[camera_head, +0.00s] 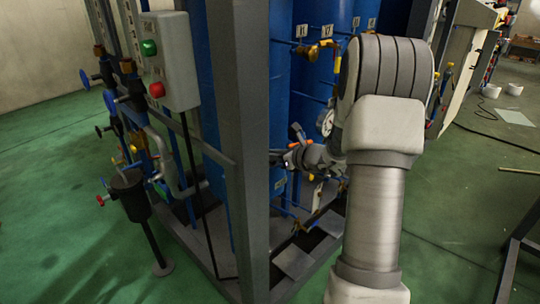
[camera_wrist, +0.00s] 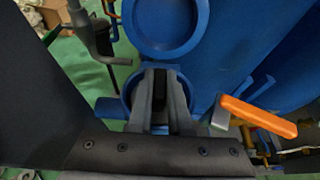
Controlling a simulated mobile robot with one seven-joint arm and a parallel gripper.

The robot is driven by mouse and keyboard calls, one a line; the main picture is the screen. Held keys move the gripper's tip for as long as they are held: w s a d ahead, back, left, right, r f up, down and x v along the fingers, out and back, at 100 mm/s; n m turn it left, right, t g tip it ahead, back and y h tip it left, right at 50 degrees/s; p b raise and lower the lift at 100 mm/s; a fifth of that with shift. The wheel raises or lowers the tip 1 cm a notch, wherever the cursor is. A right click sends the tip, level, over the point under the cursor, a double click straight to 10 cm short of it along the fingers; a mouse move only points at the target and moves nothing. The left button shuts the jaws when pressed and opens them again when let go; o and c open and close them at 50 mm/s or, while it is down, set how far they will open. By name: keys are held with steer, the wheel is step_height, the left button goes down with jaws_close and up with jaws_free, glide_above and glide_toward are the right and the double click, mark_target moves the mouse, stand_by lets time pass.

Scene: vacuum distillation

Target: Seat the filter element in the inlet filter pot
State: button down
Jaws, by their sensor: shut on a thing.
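In the wrist view my gripper (camera_wrist: 160,104) points away from the camera, its fingers close together on a dark piece, apparently the filter element, mostly hidden between and beyond them. A round blue rim (camera_wrist: 127,85), which looks like the mouth of the inlet filter pot, shows around the fingertips. I cannot tell how deep the held piece sits in it. A larger blue disc with a raised ring (camera_wrist: 165,48) lies just beyond, perhaps the pot's lid. In the head view my gripper (camera_head: 288,160) is small, beside the blue columns, and the pot cannot be made out.
An orange lever handle (camera_wrist: 258,115) is close to the right of my fingers. A grey frame post (camera_head: 252,150) stands left of my arm. A control box (camera_head: 172,60) with green and red buttons and a black funnel on a stand (camera_head: 130,195) are further left. Open green floor lies left.

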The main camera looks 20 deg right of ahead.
steer(key=c, duration=1.1)
jaws_free()
steer(key=shift+f, duration=0.1)
steer(key=shift+r+p, duration=0.25)
steer(key=shift+p, duration=0.05)
steer(key=p+v, duration=0.2)
steer(key=v, duration=1)
steer(key=shift+p, duration=0.3)
